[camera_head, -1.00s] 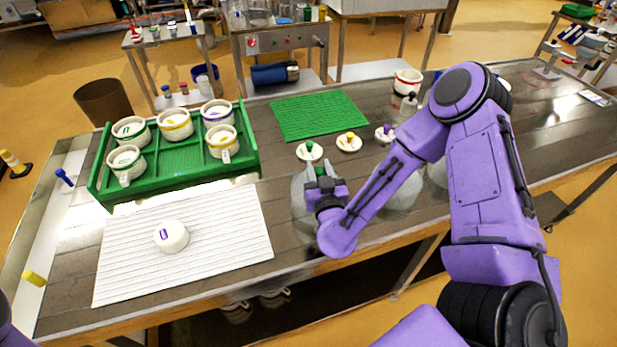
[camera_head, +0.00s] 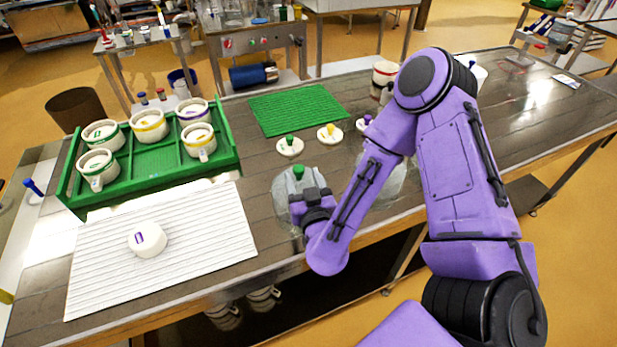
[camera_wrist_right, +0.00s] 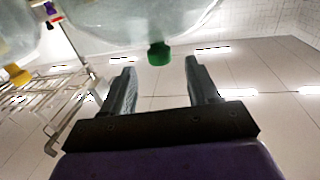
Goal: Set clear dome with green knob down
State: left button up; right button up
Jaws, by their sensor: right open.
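The clear dome (camera_head: 283,203) with the green knob (camera_head: 298,172) stands upright on the metal table, right of the white mat. Its front right side is hidden behind my right gripper (camera_head: 308,190). In the right wrist view, which is upside down, the green knob (camera_wrist_right: 159,54) shows beyond the tips of the open right gripper (camera_wrist_right: 158,75). The fingers are apart with nothing between them, and the knob looks clear of them. My left gripper is not in view.
A second clear dome (camera_head: 402,180) is partly hidden behind my right arm. Lids with green (camera_head: 290,146), yellow (camera_head: 330,134) and purple knobs lie behind the domes.

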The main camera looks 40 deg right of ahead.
jog(key=v, duration=0.1)
jog(key=b+v, duration=0.1)
jog(key=v, duration=0.1)
jog(key=shift+a+f, duration=0.1)
jog(key=shift+f, duration=0.25)
pick_arm(q)
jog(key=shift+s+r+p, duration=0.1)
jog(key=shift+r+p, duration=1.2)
jog(key=shift+p, duration=1.1)
pick_arm(e)
jog(key=shift+r+v, duration=0.15)
jog(key=shift+v, duration=1.05)
jog(key=shift+r+v, duration=0.2)
jog(key=shift+v, duration=1.05)
